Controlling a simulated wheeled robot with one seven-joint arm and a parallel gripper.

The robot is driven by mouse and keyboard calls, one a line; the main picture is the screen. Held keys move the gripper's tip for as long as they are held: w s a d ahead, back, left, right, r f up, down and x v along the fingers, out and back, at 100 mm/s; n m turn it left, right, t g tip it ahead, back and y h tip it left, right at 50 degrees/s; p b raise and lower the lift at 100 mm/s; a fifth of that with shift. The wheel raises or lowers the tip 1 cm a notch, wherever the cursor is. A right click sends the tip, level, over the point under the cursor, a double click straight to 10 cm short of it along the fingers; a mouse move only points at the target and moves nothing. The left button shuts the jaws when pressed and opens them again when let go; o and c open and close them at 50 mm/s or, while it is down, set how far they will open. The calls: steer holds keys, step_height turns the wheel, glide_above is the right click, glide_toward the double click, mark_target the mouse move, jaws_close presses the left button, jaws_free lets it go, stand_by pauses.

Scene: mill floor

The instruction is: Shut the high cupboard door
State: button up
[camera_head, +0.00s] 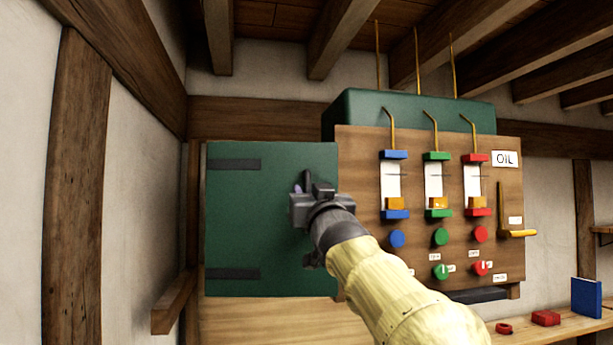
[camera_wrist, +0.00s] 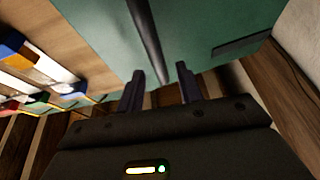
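The green cupboard door (camera_head: 235,215) faces me in the head view, left of the oil panel, with two dark hinge straps on its left side. I cannot tell how far it stands ajar. My gripper (camera_head: 308,182) is in front of the door's right part and hides some of it. In the wrist view the door's green face (camera_wrist: 195,30) fills the top, with a dark bar handle (camera_wrist: 146,35) running down it. My gripper's two fingers (camera_wrist: 161,80) are apart, and the bar's lower end appears between them. I cannot tell whether they touch it.
The wooden oil panel (camera_head: 360,230), with coloured gauges and knobs, stands close right of the door. A yellow lever (camera_head: 517,233) sticks out on its right. A wooden ledge (camera_head: 174,302) is at lower left. A shelf (camera_head: 565,328) at lower right holds red items and a blue block (camera_head: 586,297).

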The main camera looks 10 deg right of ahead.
mark_target(308, 190)
steer(key=shift+p+x, duration=0.85)
steer(key=shift+x, duration=0.8)
steer(key=shift+s, duration=0.1)
jaws_close()
